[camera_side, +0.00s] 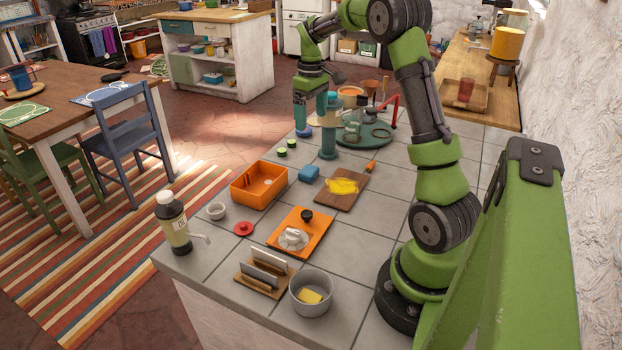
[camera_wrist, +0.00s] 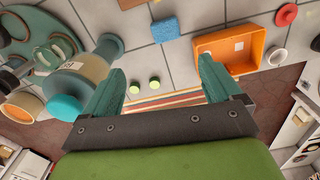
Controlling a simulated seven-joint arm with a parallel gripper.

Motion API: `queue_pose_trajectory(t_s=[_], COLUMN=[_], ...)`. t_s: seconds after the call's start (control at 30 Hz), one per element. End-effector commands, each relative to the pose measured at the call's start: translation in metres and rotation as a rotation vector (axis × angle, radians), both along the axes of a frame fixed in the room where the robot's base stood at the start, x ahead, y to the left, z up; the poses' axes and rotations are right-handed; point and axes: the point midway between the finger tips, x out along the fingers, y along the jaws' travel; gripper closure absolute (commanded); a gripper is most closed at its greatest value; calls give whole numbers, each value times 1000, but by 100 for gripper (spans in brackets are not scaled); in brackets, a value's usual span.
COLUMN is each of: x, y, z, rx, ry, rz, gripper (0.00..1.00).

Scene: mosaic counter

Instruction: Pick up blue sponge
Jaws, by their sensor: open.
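The blue sponge (camera_side: 309,174) lies flat on the grey tiled counter, between the orange bin and the wooden board with a yellow cloth. In the wrist view the blue sponge (camera_wrist: 166,29) is near the top middle, beyond my fingertips and apart from them. My gripper (camera_side: 302,118) is above the far part of the counter, behind the sponge. In the wrist view my gripper (camera_wrist: 160,64) has its two teal fingers wide apart with nothing between them.
A teal-and-cream canister (camera_wrist: 88,72) stands close beside my left finger. The orange bin (camera_side: 259,186) is left of the sponge, and the wooden board (camera_side: 352,201) is right of it. Two small green discs (camera_side: 281,152) lie behind. A round green tray (camera_side: 376,137) holds jars.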

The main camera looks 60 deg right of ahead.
Motion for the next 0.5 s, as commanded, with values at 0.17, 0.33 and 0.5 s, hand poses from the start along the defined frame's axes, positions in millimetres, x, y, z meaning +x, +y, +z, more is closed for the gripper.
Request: queue_pose_trajectory(t_s=[0.17,0.33,0.5], x=[0,-1,-1], y=[2,3,4], z=[6,-20,-58], rx=[5,10,10], ry=[8,12,10], rz=[105,116,115], gripper=[8,8,8])
